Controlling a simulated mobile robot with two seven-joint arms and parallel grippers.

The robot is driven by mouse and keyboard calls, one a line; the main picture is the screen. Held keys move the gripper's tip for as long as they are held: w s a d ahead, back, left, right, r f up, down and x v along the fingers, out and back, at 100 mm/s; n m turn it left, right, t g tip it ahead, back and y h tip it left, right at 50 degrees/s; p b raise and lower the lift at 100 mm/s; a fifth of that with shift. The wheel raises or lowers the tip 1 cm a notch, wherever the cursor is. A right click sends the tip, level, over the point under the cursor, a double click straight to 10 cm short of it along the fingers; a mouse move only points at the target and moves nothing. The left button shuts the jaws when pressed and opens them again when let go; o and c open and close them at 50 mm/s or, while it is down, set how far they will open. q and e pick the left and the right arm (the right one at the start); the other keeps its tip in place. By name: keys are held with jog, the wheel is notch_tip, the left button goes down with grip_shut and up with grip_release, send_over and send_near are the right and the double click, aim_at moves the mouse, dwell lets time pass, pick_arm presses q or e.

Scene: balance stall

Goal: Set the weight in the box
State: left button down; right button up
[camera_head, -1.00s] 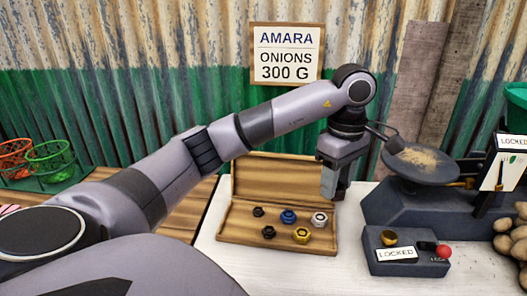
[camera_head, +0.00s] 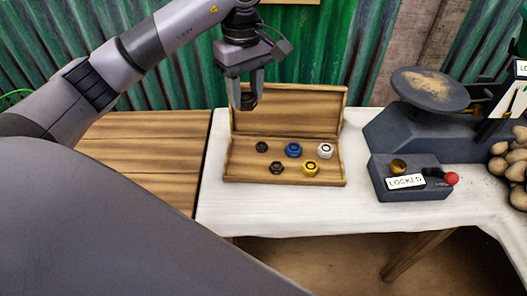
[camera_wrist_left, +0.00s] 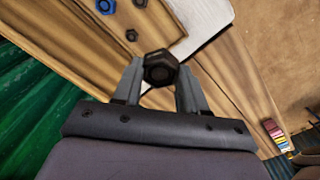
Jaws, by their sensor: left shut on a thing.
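My left gripper (camera_head: 246,92) is shut on a dark hexagonal weight (camera_head: 248,102). It holds it raised over the back left of the open wooden box (camera_head: 233,178), in front of the lid. The held weight also shows between the fingertips in the left wrist view (camera_wrist_left: 160,68). In the box sit a small black weight (camera_head: 262,147), a blue weight (camera_head: 293,150), a white weight (camera_head: 325,151), a dark weight (camera_head: 277,168) and a yellow weight (camera_head: 310,168). My right gripper is out of view.
A scale with a round pan (camera_head: 430,90) stands right of the box. A grey block (camera_head: 410,190) with a "LOCKED" label and red knob sits before it. Potatoes (camera_head: 510,165) lie far right. White tabletop (camera_head: 270,212) is clear in front of the box.

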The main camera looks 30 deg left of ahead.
pick_arm(q)
jog(key=shift+s+a, duration=0.25)
jog(key=shift+a, duration=0.4)
jog(key=shift+a+f, duration=0.1)
jog(key=shift+f, duration=0.1)
jog(key=b, duration=0.1)
send_over(244, 167)
notch_tip(244, 167, down, 5)
notch_tip(244, 167, down, 9)
jog(key=shift+f, duration=2.75)
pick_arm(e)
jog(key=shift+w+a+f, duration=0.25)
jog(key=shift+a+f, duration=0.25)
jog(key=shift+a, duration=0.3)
pick_arm(q)
jog(key=shift+f+b, duration=0.15)
jog(key=shift+b, duration=0.25)
jog(key=c, duration=0.9)
grip_release()
